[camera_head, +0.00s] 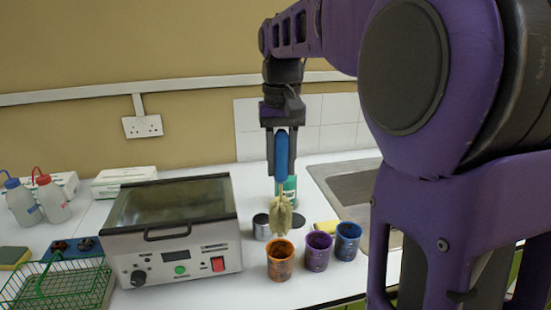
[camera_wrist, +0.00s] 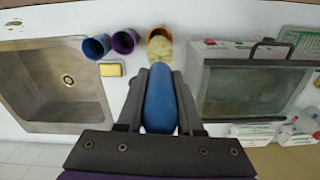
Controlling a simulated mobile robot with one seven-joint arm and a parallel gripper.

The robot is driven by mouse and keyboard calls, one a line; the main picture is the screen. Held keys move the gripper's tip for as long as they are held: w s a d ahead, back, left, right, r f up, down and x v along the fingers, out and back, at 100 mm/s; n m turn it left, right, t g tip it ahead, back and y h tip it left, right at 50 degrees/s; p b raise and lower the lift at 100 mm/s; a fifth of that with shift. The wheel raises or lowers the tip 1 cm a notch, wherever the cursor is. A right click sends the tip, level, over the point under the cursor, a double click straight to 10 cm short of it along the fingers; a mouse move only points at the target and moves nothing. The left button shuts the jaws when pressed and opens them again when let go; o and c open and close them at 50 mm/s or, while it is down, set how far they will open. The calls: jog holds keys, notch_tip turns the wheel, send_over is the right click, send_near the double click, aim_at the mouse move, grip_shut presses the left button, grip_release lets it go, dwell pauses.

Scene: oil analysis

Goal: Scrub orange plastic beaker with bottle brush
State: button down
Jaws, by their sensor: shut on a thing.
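My gripper (camera_head: 282,158) is shut on the blue handle of the bottle brush (camera_head: 281,216), which hangs upright with its pale yellowish bristle head down. The orange plastic beaker (camera_head: 280,266) stands upright on the white counter, with dark stains on it. The bristle tip shows just above the beaker's rim in the head view; I cannot tell the exact gap. In the wrist view, my gripper (camera_wrist: 160,95) holds the blue handle (camera_wrist: 160,98), and the bristle head (camera_wrist: 160,47) partly covers the orange beaker (camera_wrist: 160,33).
A purple beaker (camera_head: 318,252) and a blue beaker (camera_head: 347,242) stand right of the orange one. A yellow sponge (camera_wrist: 111,70) lies near the sink (camera_wrist: 50,85). A lidded bath machine (camera_head: 172,245) and green wire basket (camera_head: 55,286) stand left. A green-labelled container (camera_head: 289,190) is behind the brush.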

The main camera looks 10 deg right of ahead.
aim_at(281, 202)
notch_tip(281, 202, down, 5)
jog(key=b, duration=0.4)
jog(key=shift+f+b, duration=0.1)
jog(key=shift+b, duration=0.25)
jog(key=shift+f+b, duration=1.25)
jog(key=shift+f, duration=1)
jog(key=shift+f+b, duration=0.85)
jog(key=shift+f, duration=0.85)
jog(key=shift+r, duration=0.1)
notch_tip(281, 202, up, 3)
jog(key=p, duration=0.3)
jog(key=shift+r+p, duration=0.2)
jog(key=shift+p, duration=0.2)
jog(key=shift+f, duration=0.1)
